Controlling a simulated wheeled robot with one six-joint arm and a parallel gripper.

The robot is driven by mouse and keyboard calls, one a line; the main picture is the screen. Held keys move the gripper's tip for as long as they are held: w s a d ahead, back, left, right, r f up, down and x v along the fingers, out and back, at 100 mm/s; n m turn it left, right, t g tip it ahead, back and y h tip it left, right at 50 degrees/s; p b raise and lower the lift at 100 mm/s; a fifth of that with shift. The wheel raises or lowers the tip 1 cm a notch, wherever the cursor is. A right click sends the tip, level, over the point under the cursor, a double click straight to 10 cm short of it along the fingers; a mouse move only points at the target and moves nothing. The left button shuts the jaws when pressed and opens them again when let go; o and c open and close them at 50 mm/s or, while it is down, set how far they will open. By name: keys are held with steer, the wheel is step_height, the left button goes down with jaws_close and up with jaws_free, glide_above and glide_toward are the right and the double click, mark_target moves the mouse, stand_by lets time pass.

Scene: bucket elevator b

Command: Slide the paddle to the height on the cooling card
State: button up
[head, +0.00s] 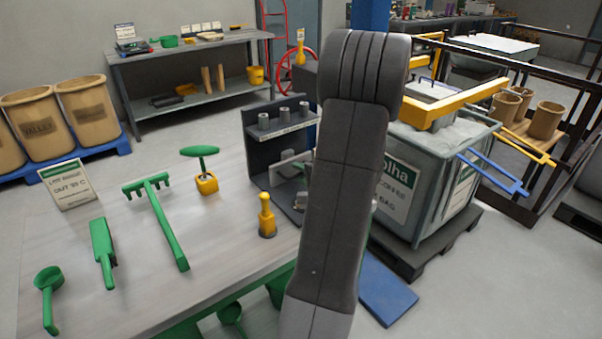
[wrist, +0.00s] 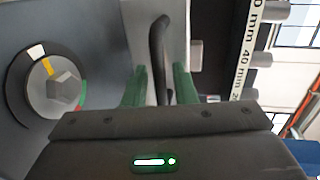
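The card (head: 70,185) stands at the back left of the table; its small print seems to read "LATE HARVEST" and "OUT 95 C". My gripper (wrist: 160,85) has green fingers, spread apart in the wrist view. A dark curved bar (wrist: 158,45), perhaps the paddle's handle, shows between them, with a gap at least on its left side. I cannot tell whether it touches the right finger. A white strip (wrist: 246,60) marked in mm, with "40 mm" readable, lies to the right beside grey pegs. In the head view my arm hides the gripper.
A round knob (wrist: 55,92) with coloured marks is left of the gripper. The dark rack (head: 258,150) stands at the table's right end. Green tools, including a rake (head: 165,225), and a yellow peg (head: 266,218) lie or stand on the table. A grey bin (head: 430,205) is at right.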

jaws_close()
steer(key=b, duration=0.3)
steer(key=shift+f, duration=0.35)
jaws_free()
steer(key=shift+r, duration=0.1)
steer(key=shift+d, duration=0.1)
steer(key=b+v, duration=0.1)
steer(key=v, duration=1.2)
steer(key=shift+s+d, duration=0.15)
steer(key=shift+s, duration=0.2)
